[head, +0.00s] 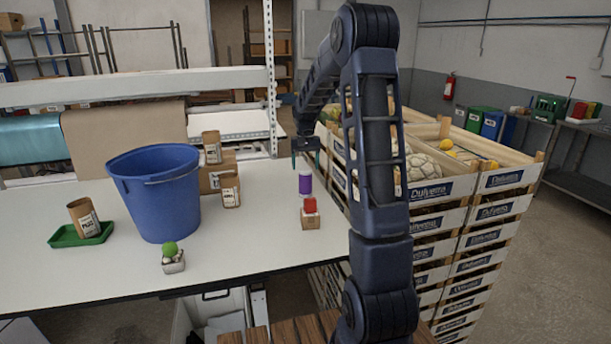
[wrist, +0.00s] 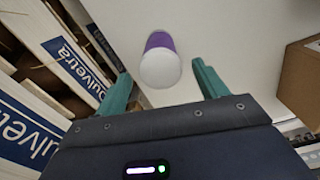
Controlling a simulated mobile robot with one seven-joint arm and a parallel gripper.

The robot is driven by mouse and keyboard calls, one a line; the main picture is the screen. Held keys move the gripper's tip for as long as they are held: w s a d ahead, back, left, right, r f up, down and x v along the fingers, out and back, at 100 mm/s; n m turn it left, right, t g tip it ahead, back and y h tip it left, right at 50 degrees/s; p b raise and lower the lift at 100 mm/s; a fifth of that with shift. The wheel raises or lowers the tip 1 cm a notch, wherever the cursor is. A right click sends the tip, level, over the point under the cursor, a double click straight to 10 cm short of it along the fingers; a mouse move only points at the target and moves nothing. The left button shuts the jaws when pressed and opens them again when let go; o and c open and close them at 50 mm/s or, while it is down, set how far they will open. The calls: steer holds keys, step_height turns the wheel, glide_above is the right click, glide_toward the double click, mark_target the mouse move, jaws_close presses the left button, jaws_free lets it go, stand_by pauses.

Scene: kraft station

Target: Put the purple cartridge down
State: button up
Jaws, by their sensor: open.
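The purple cartridge (head: 305,183) has a purple body and a pale top. It stands upright on the white table (head: 265,240) near its right side, behind a small box with a red top. In the wrist view the cartridge (wrist: 160,62) shows its round white end toward me, with the purple side beyond. My gripper (head: 305,150) is above the cartridge in the head view. In the wrist view its two green fingers (wrist: 163,88) are spread wide, one on each side of the cartridge, with clear gaps. It holds nothing.
A red-topped small box (head: 310,213) stands just in front of the cartridge. Stacked produce crates (head: 440,215) adjoin the table's right edge.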

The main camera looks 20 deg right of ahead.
step_height(320, 180, up, 4)
steer(key=shift+f, duration=0.15)
steer(key=shift+s+r, duration=0.1)
steer(key=shift+r, duration=0.4)
steer(key=s+a+r+t, duration=0.1)
steer(key=s+r, duration=0.2)
steer(key=s, duration=0.3)
steer(key=s+r+n, duration=0.1)
steer(key=s+r, duration=0.3)
steer(key=s, duration=0.3)
steer(key=s+a+r+t, duration=0.1)
steer(key=s+r, duration=0.2)
steer(key=s, duration=0.3)
steer(key=s+f+n+t, duration=0.1)
steer(key=s+f+t, duration=0.1)
steer(key=s, duration=1.8)
steer(key=shift+s+f+t, duration=0.25)
steer(key=shift+s+t, duration=0.05)
steer(key=shift+s, duration=0.05)
